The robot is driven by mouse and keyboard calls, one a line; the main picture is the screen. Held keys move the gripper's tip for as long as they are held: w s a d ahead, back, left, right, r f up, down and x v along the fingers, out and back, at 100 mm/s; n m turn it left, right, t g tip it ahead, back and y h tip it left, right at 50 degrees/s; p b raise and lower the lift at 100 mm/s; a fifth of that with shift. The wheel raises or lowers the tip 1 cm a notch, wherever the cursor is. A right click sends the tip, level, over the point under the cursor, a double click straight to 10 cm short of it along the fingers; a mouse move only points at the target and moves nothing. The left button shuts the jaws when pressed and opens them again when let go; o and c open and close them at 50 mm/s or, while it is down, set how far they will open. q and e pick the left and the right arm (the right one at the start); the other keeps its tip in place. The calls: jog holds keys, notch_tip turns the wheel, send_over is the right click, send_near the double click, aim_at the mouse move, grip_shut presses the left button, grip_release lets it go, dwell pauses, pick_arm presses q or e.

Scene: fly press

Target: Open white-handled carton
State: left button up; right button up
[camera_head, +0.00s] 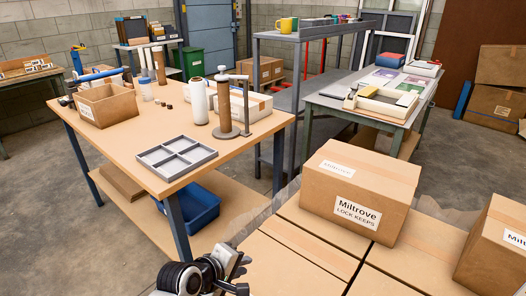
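A closed, taped carton (362,190) with a white "Miltrove LOCK KEEPS" label stands upright on several flat brown cartons (300,245). A second labelled carton (500,245) stands at the right edge, partly cut off. I cannot make out a white handle on either. My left gripper (236,270) is at the bottom edge, mostly cut off, left of and in front of the labelled carton and apart from it. Its fingertips are too unclear to tell open from shut. My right gripper is not in view.
A grey bench (385,118) stands behind. Bare floor lies at left.

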pick_arm(q)
jog(key=s+a+f+m+y, duration=0.1)
jog(key=s+a+f+m, duration=0.3)
jog(key=s, duration=0.5)
jog(key=shift+s+a+f+m+t+y, duration=0.15)
jog(key=shift+f+m+t+y, duration=0.25)
jog(key=shift+f+m, duration=0.35)
jog(key=s+a+m, duration=0.1)
jog(key=s+m, duration=0.1)
jog(key=s, duration=0.1)
jog(key=s+a+m, duration=0.1)
jog(key=s+m, duration=0.2)
jog(key=s+a+m+t+y, duration=0.1)
jog(key=s+m, duration=0.1)
jog(key=s, duration=0.2)
jog(key=shift+f, duration=0.2)
grip_shut()
jog(key=shift+s+a+m, duration=0.1)
jog(key=shift+s+m, duration=0.05)
jog(key=shift+m, duration=0.3)
